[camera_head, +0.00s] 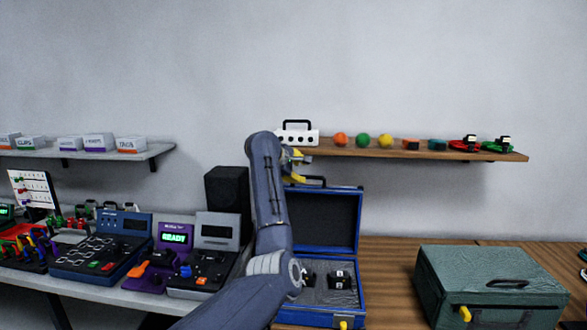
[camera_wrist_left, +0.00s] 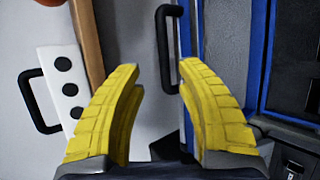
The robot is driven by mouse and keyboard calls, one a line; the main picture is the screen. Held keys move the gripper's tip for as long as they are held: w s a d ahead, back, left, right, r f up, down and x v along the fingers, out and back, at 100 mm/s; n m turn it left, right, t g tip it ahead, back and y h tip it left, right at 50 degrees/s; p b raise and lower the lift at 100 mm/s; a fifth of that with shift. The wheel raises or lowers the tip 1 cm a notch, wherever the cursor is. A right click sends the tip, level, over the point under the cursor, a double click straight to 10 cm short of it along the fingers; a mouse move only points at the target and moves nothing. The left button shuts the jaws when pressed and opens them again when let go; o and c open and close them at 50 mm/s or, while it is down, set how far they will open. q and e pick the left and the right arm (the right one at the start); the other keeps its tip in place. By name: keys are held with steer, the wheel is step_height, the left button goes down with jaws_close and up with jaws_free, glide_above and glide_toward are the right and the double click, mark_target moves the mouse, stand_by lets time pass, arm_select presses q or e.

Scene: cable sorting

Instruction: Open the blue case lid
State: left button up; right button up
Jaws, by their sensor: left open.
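The blue case (camera_head: 359,222) stands on the wooden table with its lid raised about upright. The lid's dark lining (camera_head: 328,220) faces me, and grey foam with black items fills the base. A black handle (camera_head: 305,181) is at the lid's top edge. My left gripper (camera_head: 296,164) is open just above the lid's top edge, with its arm covering the case's left side. In the left wrist view, the black handle (camera_wrist_left: 163,50) shows between the open yellow fingers (camera_wrist_left: 160,70), beside the blue-edged lid (camera_wrist_left: 265,55). Contact cannot be told. My right gripper is out of view.
A closed green case (camera_head: 485,285) stands on the wooden table (camera_head: 390,270) at right. A wall shelf (camera_head: 430,155) behind carries a white strip (camera_head: 297,138), colored balls and small parts. Consoles (camera_head: 105,252) and a black box (camera_head: 227,190) stand left. Bare table lies between the cases.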

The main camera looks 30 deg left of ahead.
arm_select(q)
steer(key=shift+v, duration=2.1)
